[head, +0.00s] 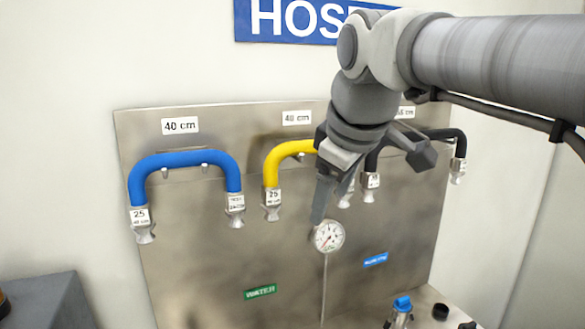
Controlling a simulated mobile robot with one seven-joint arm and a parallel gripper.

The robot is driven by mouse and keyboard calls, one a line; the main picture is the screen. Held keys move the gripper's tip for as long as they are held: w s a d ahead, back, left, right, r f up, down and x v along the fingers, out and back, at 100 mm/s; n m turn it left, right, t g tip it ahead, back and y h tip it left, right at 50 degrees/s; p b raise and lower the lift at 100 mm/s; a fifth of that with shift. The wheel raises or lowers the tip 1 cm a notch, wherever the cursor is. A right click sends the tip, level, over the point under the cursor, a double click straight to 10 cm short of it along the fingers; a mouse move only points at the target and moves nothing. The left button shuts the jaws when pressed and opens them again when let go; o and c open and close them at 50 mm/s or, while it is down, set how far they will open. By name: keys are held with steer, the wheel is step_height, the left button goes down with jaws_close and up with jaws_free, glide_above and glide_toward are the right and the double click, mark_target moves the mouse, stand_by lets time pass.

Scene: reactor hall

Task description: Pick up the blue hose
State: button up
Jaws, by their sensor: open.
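The blue hose (183,158) hangs at the left of the metal panel, bent in an arch under a "40 cm" label. Both its metal end fittings point down and carry small tags. My gripper (340,212) is in front of the panel, to the right of the blue hose and apart from it. It is open, with nothing seen in its jaws. It covers part of the yellow hose (283,163), which hangs next to the blue one.
A black hose (445,134) hangs on the right of the metal panel (200,270), partly behind my arm. A gauge (328,236) stands below my gripper. A blue-capped fitting (402,305) is at the lower right. The space before the blue hose is clear.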

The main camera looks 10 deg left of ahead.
steer(key=w+a+r+n+p, duration=0.3)
steer(key=w+a+r+n, duration=0.2)
steer(key=a+r, duration=0.45)
steer(key=n+y+p, duration=0.1)
steer(key=n+p, duration=0.1)
steer(key=n, duration=0.5)
glide_toward(182, 153)
steer(key=x, duration=0.9)
steer(key=shift+w+f, duration=0.1)
steer(key=shift+w, duration=0.05)
steer(key=x, duration=0.5)
steer(key=shift+f, duration=0.3)
steer(key=shift+r, duration=0.1)
jaws_close()
